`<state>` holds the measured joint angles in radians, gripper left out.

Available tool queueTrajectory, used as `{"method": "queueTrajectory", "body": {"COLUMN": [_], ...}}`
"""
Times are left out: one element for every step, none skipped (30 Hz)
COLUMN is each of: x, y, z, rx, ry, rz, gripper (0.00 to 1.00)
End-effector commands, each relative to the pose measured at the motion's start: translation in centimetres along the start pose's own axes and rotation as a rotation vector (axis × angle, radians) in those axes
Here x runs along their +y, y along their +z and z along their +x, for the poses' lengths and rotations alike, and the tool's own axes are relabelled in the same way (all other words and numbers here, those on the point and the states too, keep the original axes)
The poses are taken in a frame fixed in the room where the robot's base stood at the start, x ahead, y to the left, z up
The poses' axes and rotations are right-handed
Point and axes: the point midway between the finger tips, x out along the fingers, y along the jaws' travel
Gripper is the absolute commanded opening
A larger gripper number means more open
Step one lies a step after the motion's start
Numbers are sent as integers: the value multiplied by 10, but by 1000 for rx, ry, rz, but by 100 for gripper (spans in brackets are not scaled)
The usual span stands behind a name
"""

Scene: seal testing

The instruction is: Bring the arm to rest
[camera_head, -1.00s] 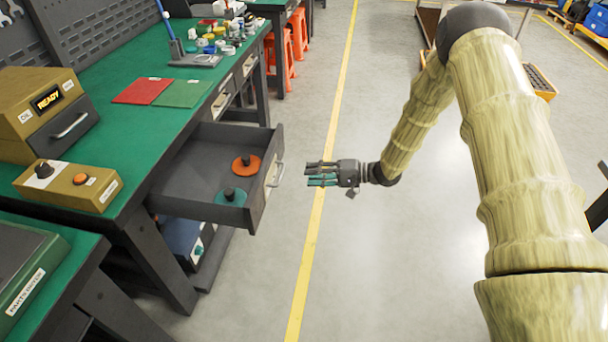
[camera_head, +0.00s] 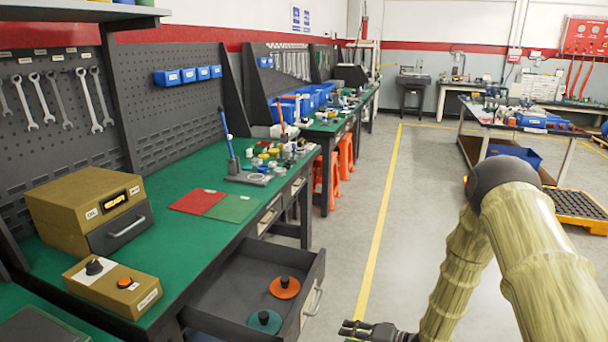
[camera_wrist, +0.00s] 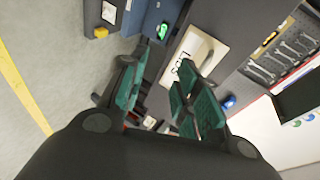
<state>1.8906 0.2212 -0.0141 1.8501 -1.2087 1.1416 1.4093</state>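My arm (camera_head: 532,240) reaches down over the floor to the right of the workbench. My gripper (camera_head: 347,328) is at the bottom edge of the head view, just right of the open drawer (camera_head: 225,287) and apart from its handle. Its lower part is cut off by the frame. In the wrist view the green-padded fingers of my gripper (camera_wrist: 158,90) stand apart with nothing between them. An orange disc with a black knob (camera_head: 285,288) and a teal disc with a black knob (camera_head: 264,321) lie in the drawer.
The green-topped bench (camera_head: 160,235) holds a brown box with a display (camera_head: 85,205), a control box (camera_head: 112,287), and red (camera_head: 197,201) and green (camera_head: 232,209) mats. Orange stools (camera_head: 346,155) stand under the farther bench. The floor around the yellow line (camera_head: 379,240) is clear.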

Motion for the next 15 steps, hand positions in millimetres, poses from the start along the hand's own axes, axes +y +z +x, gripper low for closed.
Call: {"method": "queueTrajectory", "body": {"x": [9, 17, 27, 34, 42, 52, 59, 66, 75, 82, 88, 96, 102, 107, 113], "y": [17, 25, 38, 48, 57, 71, 82, 93, 108, 120, 132, 148, 161, 174, 191], "z": [-3, -5, -9, -13, -17, -23, -28, -34, -43, -50, -58, -70, -79, -89, -103], "rx": [22, 36, 51, 61, 68, 73, 74, 72, 66, 59, 50, 32, 16, -3, -31], "ry": [52, 85, 134, 171, 210, 263, 304, 347, 404, 448, 491, 550, 593, 638, 695], "rz": [-12, -26, -44, -55, -70, -88, -102, -114, -132, -146, -158, -176, -188, -201, -217], "gripper": [32, 32, 32, 32, 32, 32, 32, 32, 32, 32, 32, 32, 32, 32, 32]}}
